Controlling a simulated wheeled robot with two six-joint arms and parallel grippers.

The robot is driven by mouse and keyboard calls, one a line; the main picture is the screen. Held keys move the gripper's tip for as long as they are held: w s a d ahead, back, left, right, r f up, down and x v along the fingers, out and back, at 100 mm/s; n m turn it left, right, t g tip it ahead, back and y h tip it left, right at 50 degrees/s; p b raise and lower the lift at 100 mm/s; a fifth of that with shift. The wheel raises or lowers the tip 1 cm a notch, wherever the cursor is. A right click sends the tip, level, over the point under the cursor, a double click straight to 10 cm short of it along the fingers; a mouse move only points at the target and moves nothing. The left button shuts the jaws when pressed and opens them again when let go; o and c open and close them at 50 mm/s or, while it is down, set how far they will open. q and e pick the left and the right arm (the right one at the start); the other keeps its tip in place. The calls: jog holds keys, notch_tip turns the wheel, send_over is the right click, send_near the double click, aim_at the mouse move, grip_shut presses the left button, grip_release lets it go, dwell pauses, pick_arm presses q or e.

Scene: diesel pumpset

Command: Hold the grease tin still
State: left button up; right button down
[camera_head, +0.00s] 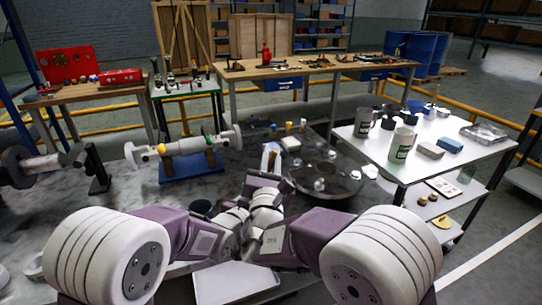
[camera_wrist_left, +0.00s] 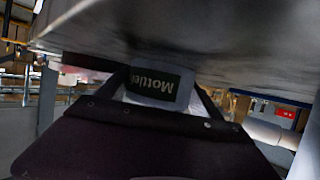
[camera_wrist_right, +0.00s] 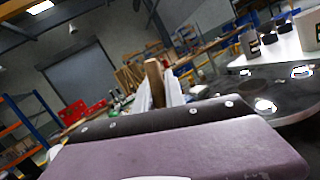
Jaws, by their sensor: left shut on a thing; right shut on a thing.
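The grease tin (camera_wrist_left: 155,82), pale with a dark label reading upside down in the left wrist view, sits between the fingers of my left gripper (camera_wrist_left: 158,97). That gripper is shut on it. I cannot make out the tin clearly in the head view, where the arms crowd the middle. My right gripper (camera_head: 269,162) points away over the grey bench. It is shut on a brown, wood-like piece (camera_wrist_right: 154,80), which shows between its pale fingers in the right wrist view. The rest of that piece is hidden.
The grey bench (camera_head: 130,205) holds a white cylindrical assembly (camera_head: 180,147) on a blue base and a dark round tray (camera_head: 335,186) with small parts. A white table (camera_head: 450,170) with mugs and blocks stands at right. A wooden workbench (camera_head: 320,65) stands behind.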

jog(key=shift+f, duration=0.7)
dwell(0.9)
notch_tip(320, 180, up, 7)
dwell(0.7)
